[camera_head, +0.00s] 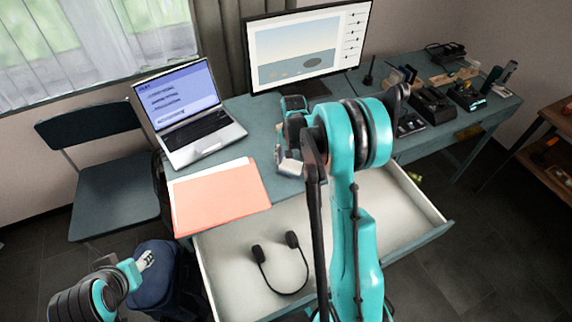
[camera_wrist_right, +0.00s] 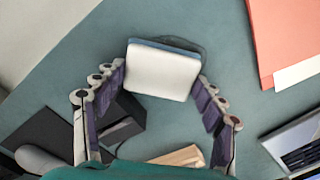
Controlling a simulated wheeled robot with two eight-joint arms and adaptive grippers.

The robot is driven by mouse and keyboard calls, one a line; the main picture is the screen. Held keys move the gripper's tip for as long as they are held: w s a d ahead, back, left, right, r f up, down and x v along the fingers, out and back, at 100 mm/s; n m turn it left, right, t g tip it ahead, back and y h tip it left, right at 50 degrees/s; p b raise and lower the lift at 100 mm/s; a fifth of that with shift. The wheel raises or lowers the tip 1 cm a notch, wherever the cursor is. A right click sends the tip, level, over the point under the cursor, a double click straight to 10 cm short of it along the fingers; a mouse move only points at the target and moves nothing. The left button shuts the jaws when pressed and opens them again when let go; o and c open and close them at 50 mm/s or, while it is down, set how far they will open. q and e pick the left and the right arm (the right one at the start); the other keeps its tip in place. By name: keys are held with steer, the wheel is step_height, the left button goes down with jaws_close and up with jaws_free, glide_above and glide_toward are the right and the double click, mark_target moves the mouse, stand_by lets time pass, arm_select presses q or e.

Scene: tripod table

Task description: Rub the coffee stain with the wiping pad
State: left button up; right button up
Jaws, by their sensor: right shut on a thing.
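The wiping pad (camera_wrist_right: 163,72), white with a blue-grey edge, sits between the two fingers of my right gripper (camera_wrist_right: 161,78) in the right wrist view. The gripper is shut on it, over the desk top. A thin dark curved mark, seemingly the coffee stain (camera_wrist_right: 198,44), shows along the pad's far edge; the pad hides the rest of it. In the head view my right gripper (camera_head: 287,155) is above the desk, right of the orange folder, and my arm hides the stain. My left gripper (camera_head: 145,261) is low at the left, away from the desk; its fingers are unclear.
The orange folder (camera_head: 220,196) and open laptop (camera_head: 190,118) lie left of my right gripper. A monitor (camera_head: 307,48) stands behind. The open drawer (camera_head: 232,275) below holds black headphones (camera_head: 277,266). Several dark devices (camera_head: 432,103) stand at the desk's right.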

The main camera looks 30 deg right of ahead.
steer(key=shift+d, duration=0.7)
steer(key=shift+a, duration=0.6)
steer(key=shift+w+a, duration=0.2)
steer(key=shift+a, duration=3.1)
step_height(320, 180, up, 6)
steer(key=p, duration=0.3)
steer(key=shift+p, duration=0.3)
steer(key=shift+d, duration=0.1)
